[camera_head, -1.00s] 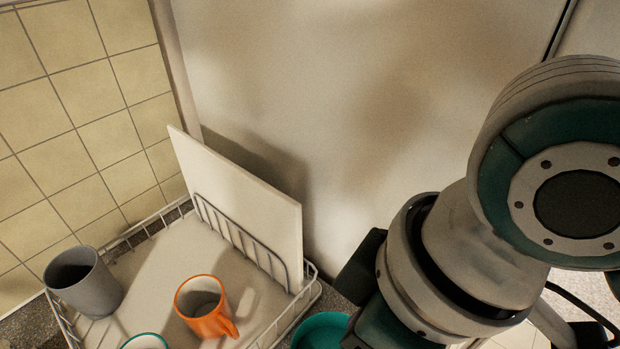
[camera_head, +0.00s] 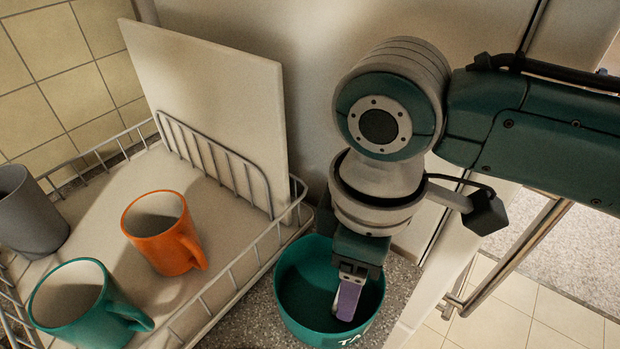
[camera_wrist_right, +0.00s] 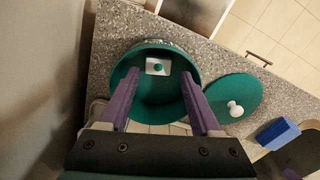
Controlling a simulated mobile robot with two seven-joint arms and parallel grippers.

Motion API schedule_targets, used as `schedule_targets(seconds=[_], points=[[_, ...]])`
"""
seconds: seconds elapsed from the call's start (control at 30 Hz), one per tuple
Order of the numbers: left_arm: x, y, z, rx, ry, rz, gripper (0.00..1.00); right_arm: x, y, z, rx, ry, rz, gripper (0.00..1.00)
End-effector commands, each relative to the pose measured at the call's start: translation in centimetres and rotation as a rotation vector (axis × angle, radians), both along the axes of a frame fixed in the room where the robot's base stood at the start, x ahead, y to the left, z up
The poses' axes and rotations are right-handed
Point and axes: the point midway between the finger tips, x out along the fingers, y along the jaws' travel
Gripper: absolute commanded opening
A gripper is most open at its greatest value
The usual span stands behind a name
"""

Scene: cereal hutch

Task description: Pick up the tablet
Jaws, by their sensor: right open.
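The tablet (camera_wrist_right: 158,67), a small white square with a teal round centre, lies inside the teal tub (camera_wrist_right: 192,62) in the right wrist view. In the head view the tub (camera_head: 290,304) stands on the counter, with part of its lettering showing. The tablet cannot be made out there. My right gripper (camera_wrist_right: 160,80) is open, its purple fingers spread and pointing down into the tub, one to each side of the tablet's line. In the head view the right gripper (camera_head: 347,298) reaches into the tub's opening. My left gripper is in neither view.
The teal lid (camera_wrist_right: 216,92) with a white knob lies beside the tub, and a blue block (camera_wrist_right: 277,134) is near the counter edge. A dish rack (camera_head: 240,262) holds an orange mug (camera_head: 160,235), a teal mug (camera_head: 75,300), a grey cup (camera_head: 28,215) and a white board (camera_head: 215,100).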

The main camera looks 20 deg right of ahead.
Motion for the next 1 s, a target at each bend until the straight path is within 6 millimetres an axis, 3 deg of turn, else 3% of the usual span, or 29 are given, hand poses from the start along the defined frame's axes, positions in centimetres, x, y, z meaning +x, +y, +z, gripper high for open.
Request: schedule_targets(seconds=[0.27,0.57,1.0], points=[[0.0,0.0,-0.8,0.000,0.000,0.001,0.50,0.4,0.2,-4.0,-0.002,0.001,-0.001,0.65],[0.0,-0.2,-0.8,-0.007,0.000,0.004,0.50,0.4,0.2,-4.4,-0.001,-0.001,0.001,0.65],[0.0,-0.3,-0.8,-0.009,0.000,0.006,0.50,0.4,0.2,-4.4,-0.001,-0.001,0.000,0.15]])
